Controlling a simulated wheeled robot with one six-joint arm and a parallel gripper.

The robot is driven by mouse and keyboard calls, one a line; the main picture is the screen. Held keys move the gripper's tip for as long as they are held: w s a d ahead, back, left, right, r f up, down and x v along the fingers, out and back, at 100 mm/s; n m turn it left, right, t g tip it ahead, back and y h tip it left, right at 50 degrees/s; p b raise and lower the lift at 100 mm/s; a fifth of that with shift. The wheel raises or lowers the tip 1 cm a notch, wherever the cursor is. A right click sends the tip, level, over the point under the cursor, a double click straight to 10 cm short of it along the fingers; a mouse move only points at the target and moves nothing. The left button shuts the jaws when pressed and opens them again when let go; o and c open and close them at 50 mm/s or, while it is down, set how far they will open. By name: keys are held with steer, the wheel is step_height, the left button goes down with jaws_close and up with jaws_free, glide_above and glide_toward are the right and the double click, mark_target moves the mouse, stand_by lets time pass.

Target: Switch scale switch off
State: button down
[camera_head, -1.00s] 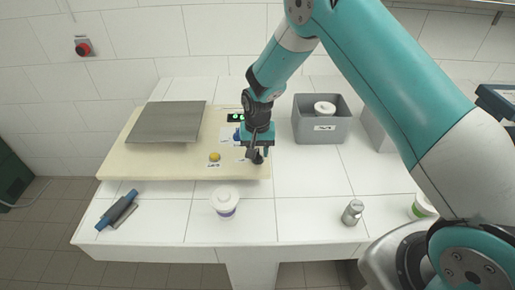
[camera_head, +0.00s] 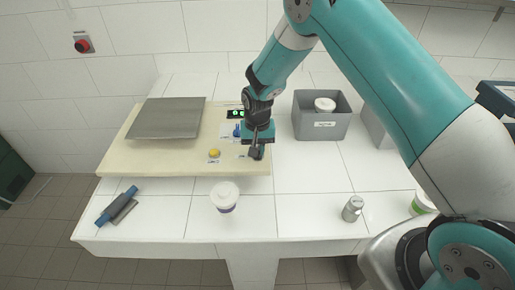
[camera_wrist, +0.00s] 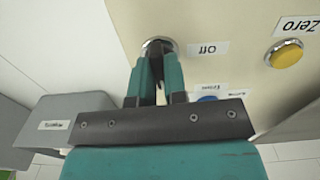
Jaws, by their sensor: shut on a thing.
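The scale (camera_head: 150,159) is a pale beige board with a grey metal plate (camera_head: 168,118), a small display with green lights (camera_head: 235,113) and a yellow button (camera_head: 214,153). In the wrist view, the scale switch (camera_wrist: 160,43) shows as a round metal collar beside a label reading "Off" (camera_wrist: 208,48). My gripper (camera_wrist: 157,72) is shut on the switch, its teal fingers over it and hiding its lever. In the head view, my gripper (camera_head: 257,153) is at the scale's right front corner and hides the switch.
The yellow Zero button (camera_wrist: 286,55) and a blue button (camera_wrist: 207,99) are close to my fingers. A grey bin (camera_head: 322,125) holding a white-lidded container stands to the right. A white cup (camera_head: 225,196), a metal shaker (camera_head: 352,208) and a blue-handled tool (camera_head: 117,206) are in front.

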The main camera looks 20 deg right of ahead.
steer(key=n+b, duration=0.2)
steer(key=n, duration=0.2)
steer(key=n+b, duration=0.1)
steer(key=n, duration=0.3)
steer(key=shift+b, duration=0.4)
steer(key=n+b, duration=0.1)
steer(key=n, duration=0.4)
steer(key=shift+w+r+n+b, duration=0.1)
steer(key=shift+n+b, duration=0.5)
steer(key=shift+n, duration=1.6)
steer(key=c, duration=1.2)
jaws_free()
steer(key=shift+o, duration=0.2)
step_height(320, 180, up, 17)
steer(key=b, duration=0.2)
steer(key=shift+r+b, duration=0.2)
steer(key=shift+b, duration=0.2)
